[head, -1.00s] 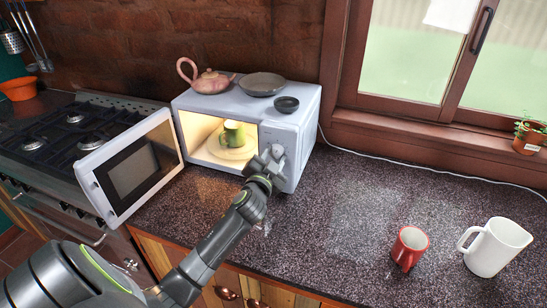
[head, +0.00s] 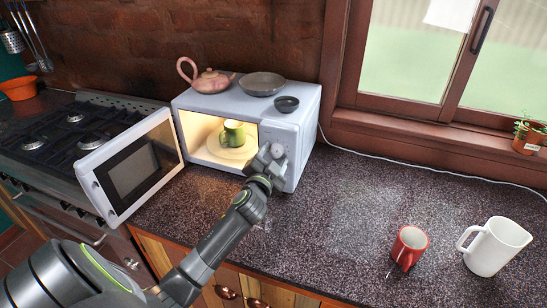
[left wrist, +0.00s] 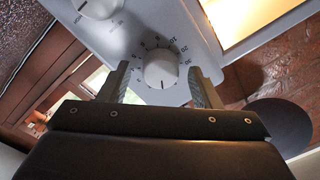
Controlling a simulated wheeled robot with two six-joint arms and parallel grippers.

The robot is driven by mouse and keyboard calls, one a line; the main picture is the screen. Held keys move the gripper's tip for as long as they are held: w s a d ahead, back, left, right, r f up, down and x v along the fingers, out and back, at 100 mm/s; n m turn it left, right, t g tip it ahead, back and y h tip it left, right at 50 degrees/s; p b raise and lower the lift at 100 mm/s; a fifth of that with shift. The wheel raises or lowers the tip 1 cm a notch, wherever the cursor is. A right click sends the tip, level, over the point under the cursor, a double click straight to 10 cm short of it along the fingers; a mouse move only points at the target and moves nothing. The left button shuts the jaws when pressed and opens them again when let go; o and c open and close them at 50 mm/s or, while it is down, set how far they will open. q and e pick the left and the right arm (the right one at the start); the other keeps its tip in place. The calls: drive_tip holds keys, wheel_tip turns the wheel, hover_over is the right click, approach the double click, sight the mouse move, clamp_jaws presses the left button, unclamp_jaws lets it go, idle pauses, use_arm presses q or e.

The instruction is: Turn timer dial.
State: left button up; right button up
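The white microwave (head: 215,104) stands on the counter with its door (head: 130,168) swung open to the left. In the left wrist view the timer dial (left wrist: 161,70) is a round white knob with a dark pointer line and printed numbers around it. A second white knob (left wrist: 100,7) is partly cut off at the top edge. My left gripper (left wrist: 160,84) is open, with one finger on each side of the timer dial and visible gaps to it. In the head view my left gripper (head: 268,160) is at the control panel and hides much of it. My right gripper is not in view.
A green mug (head: 233,133) stands on the plate (head: 222,152) inside the lit microwave. A red mug (head: 409,249) and white pitcher (head: 494,248) stand at right.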

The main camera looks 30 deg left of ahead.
use_arm(q)
drive_tip(key=shift+s, duration=0.1)
drive_tip(key=b+v, duration=0.4)
drive_tip(key=v, duration=1.3)
drive_tip(key=shift+s+f, duration=0.15)
drive_tip(key=shift+f, duration=0.05)
